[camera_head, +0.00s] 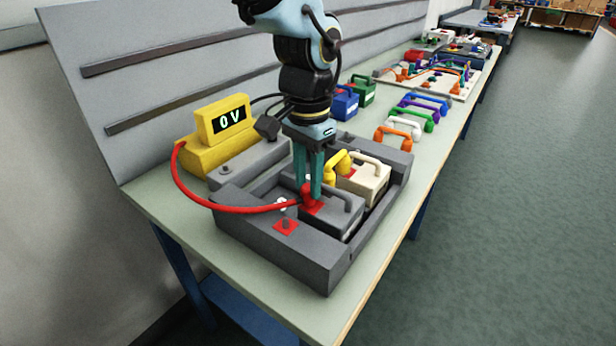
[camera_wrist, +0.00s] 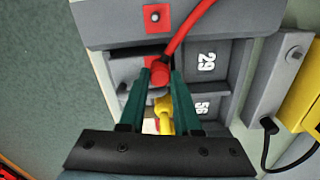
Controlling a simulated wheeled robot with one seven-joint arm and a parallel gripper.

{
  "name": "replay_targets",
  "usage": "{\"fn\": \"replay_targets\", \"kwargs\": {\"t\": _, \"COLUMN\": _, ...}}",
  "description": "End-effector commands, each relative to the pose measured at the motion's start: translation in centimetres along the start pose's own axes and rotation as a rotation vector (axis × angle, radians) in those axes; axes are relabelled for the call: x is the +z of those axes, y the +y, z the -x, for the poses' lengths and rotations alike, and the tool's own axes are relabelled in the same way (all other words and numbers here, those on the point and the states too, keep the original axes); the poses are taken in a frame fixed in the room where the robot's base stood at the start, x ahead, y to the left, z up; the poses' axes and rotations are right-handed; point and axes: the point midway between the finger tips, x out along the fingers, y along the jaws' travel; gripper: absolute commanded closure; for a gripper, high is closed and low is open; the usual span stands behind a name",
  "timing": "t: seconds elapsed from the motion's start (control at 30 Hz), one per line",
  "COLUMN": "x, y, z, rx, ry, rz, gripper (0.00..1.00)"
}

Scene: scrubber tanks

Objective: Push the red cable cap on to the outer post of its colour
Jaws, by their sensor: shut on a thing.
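My gripper (camera_head: 309,188) points down, its teal fingers shut on the red cable cap (camera_head: 307,198). The cap also shows between the fingertips in the wrist view (camera_wrist: 160,75). It is at a red patch (camera_head: 316,208) on the near grey battery block (camera_head: 338,222); I cannot tell whether it touches the block. A red cable (camera_head: 225,208) runs from the cap to the yellow meter. The outer red pad (camera_head: 286,226), with a bare pale metal post, is on the near end of the grey tray (camera_head: 325,270). It also shows in the wrist view (camera_wrist: 155,17).
The yellow meter (camera_head: 222,120) reads 0 V, behind the tray. A yellow link (camera_head: 336,166) and a cream block (camera_head: 363,180) stand close beyond my fingers. Coloured handles (camera_head: 398,134) and blue and green blocks (camera_head: 352,98) lie further along the bench.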

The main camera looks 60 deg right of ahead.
Motion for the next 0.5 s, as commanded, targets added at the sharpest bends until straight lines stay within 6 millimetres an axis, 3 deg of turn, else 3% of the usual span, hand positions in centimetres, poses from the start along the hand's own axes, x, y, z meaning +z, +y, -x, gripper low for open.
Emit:
{"fn": "replay_targets", "kwargs": {"t": 0.2, "x": 0.03, "y": 0.01, "z": -0.78, "rx": 0.000, "ry": -0.001, "rz": 0.000, "gripper": 1.00}}
{"fn": "replay_targets", "kwargs": {"t": 0.23, "x": 0.03, "y": 0.00, "z": -0.70, "rx": 0.000, "ry": -0.001, "rz": 0.000, "gripper": 0.66}}
{"fn": "replay_targets", "kwargs": {"t": 0.5, "x": 0.01, "y": 0.00, "z": -0.62, "rx": 0.000, "ry": 0.000, "rz": 0.000, "gripper": 0.35}}
